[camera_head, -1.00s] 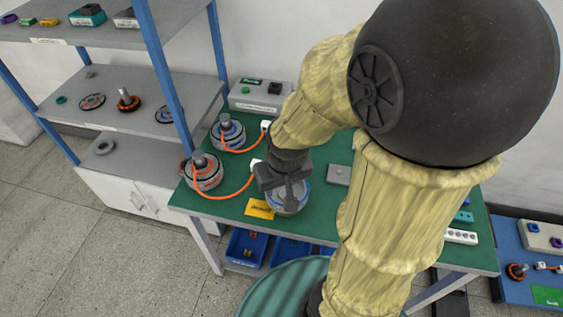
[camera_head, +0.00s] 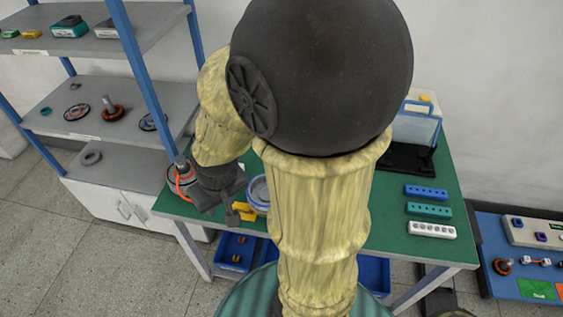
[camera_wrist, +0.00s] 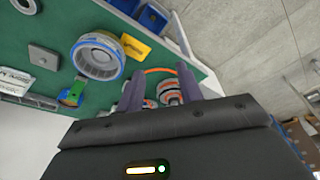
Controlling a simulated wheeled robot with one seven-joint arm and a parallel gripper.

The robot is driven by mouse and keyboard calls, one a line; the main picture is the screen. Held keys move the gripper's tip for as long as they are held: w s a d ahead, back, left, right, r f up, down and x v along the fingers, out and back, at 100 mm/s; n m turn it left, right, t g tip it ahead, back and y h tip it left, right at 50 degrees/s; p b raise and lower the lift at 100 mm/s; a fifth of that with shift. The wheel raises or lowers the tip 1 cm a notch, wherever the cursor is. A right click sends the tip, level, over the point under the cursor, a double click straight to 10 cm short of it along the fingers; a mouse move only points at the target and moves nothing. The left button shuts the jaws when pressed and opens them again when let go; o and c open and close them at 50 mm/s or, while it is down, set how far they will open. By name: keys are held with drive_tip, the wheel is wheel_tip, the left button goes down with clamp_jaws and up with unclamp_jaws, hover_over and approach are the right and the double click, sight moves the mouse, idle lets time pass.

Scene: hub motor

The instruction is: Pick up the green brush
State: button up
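A small green and blue piece with a brownish part (camera_wrist: 72,95) is at the left in the wrist view, by the green tabletop's edge. It may be the green brush, but I cannot tell for sure. I cannot make it out in the head view, where my arm covers much of the table. My gripper (camera_wrist: 160,88) is open, its two fingers apart with nothing held between them. In the head view my gripper (camera_head: 225,200) is over the left part of the green table, near the yellow card (camera_head: 243,210).
A round hub part (camera_wrist: 97,56) lies on the green table (camera_wrist: 60,20). Motors with orange cable (camera_wrist: 168,90) show beyond my fingers. Blue, teal and white strips (camera_head: 430,229) lie at the table's right. A shelf (camera_head: 90,130) stands at left; blue bins (camera_head: 375,272) sit below.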

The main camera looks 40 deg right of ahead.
drive_tip(key=o, duration=0.4)
drive_tip(key=shift+w+d, duration=0.1)
drive_tip(key=shift+w, duration=0.05)
drive_tip(key=shift+c, duration=0.2)
drive_tip(key=w+d+m+h+p, duration=0.2)
drive_tip(key=d+m, duration=0.3)
drive_tip(key=d, duration=0.6)
drive_tip(key=w+d+m+t+h+p, duration=0.1)
drive_tip(key=w+d+m, duration=0.4)
drive_tip(key=d, duration=0.6)
drive_tip(key=shift+w+d+r+t+h+p, duration=0.25)
drive_tip(key=shift+h+p, duration=0.35)
drive_tip(key=shift+h, duration=0.4)
drive_tip(key=shift+d, duration=0.1)
drive_tip(key=b+x, duration=0.2)
drive_tip(key=x, duration=1)
drive_tip(key=shift+f, duration=0.1)
